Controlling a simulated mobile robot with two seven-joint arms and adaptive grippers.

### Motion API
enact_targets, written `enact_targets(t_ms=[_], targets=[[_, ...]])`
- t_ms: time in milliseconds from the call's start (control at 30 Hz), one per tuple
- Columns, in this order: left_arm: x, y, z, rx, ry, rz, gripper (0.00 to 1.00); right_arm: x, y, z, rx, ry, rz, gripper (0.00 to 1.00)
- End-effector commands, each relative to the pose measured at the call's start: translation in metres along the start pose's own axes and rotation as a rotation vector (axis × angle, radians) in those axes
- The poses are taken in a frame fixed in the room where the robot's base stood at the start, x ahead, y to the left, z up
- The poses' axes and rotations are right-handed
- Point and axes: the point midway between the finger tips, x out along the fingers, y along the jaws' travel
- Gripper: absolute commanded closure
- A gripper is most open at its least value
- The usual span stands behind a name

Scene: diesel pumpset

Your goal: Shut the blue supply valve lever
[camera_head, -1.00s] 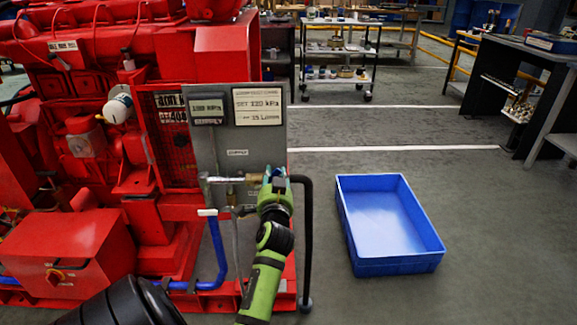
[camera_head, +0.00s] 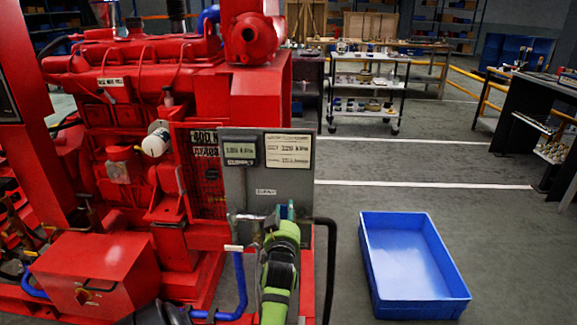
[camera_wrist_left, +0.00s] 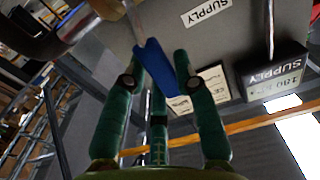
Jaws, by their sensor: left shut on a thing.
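The blue supply valve lever (camera_wrist_left: 155,68) shows in the left wrist view as a flat blue bar between my green fingers. In the head view the gripper mostly hides it. My left gripper (camera_head: 284,212) is shut on the lever, in front of the lower part of the grey panel (camera_head: 290,178); its fingers also show in the left wrist view (camera_wrist_left: 166,80). The SUPPLY label (camera_wrist_left: 206,11) is just above the lever in that view. A metal pipe (camera_head: 246,217) runs to the valve from the left. My right gripper is out of view.
The red diesel pumpset (camera_head: 110,180) fills the left side. A black bent pipe (camera_head: 331,265) stands close to the right of my left gripper. A blue crate (camera_head: 378,285) is on the floor at right. Open floor lies behind it, with a trolley (camera_head: 367,121) at the back.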

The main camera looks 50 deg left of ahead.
Motion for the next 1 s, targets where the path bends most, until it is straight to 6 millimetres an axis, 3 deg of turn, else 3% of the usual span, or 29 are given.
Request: enact_targets(t_ms=[33,467,500,567,867,1000], targets=[[0.0017,-0.0014,-0.0085,-0.009,0.018,-0.002,1.00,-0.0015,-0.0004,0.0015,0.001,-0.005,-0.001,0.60],[0.0018,-0.0021,-0.0087,-0.017,0.021,-0.001,1.00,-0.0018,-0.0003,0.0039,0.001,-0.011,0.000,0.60],[0.0018,-0.0021,-0.0088,-0.017,0.021,-0.001,0.68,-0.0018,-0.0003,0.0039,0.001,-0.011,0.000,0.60],[0.0018,-0.0020,-0.0088,-0.017,0.021,-0.001,0.46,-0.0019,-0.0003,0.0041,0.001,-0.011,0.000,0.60],[0.0007,-0.0014,-0.0037,-0.016,0.009,0.000,0.46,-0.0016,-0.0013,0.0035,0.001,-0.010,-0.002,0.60],[0.0009,-0.0018,-0.0108,-0.016,0.010,-0.001,0.46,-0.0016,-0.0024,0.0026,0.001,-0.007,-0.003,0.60]])
